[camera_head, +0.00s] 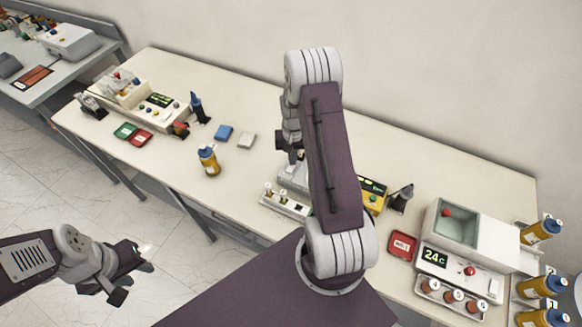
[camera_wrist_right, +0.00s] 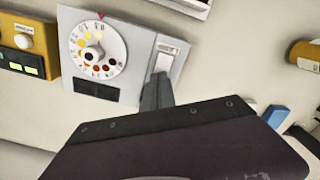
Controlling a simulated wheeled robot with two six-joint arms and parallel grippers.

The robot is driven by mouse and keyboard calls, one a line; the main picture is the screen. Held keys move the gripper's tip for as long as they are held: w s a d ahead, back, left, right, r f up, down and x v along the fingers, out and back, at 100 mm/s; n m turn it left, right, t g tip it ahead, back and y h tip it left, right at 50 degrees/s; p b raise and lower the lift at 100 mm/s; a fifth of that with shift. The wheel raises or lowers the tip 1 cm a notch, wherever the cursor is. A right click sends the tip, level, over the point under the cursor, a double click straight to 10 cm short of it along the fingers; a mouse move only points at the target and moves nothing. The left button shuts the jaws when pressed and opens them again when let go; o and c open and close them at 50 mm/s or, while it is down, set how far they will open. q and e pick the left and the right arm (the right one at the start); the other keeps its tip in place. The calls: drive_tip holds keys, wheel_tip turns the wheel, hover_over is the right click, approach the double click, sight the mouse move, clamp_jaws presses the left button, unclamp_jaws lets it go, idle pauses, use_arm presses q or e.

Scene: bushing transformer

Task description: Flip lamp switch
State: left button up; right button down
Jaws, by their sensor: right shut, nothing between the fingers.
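In the right wrist view, a grey panel (camera_wrist_right: 128,88) carries a round white dial (camera_wrist_right: 97,50) with coloured dots. A pale rocker switch (camera_wrist_right: 163,62) sits in a slot to the right of the dial. My right gripper (camera_wrist_right: 158,80) is shut and empty, with its tips at the lower end of the switch; I cannot tell whether they touch. In the head view, my right arm mostly covers the grey device (camera_head: 294,175). My left gripper (camera_head: 132,274) is open and empty, over the floor left of the bench.
The white bench (camera_head: 230,95) runs along the wall. A yellow device (camera_head: 374,193) stands right of the arm, with a larger white device (camera_head: 490,245) and bottles further right.

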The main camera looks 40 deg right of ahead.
drive_tip(key=shift+f, duration=0.35)
wheel_tip(320, 180, up, 7)
drive_tip(key=p, duration=0.5)
drive_tip(key=shift+r, duration=0.1)
drive_tip(key=shift+f, duration=0.2)
idle(0.4)
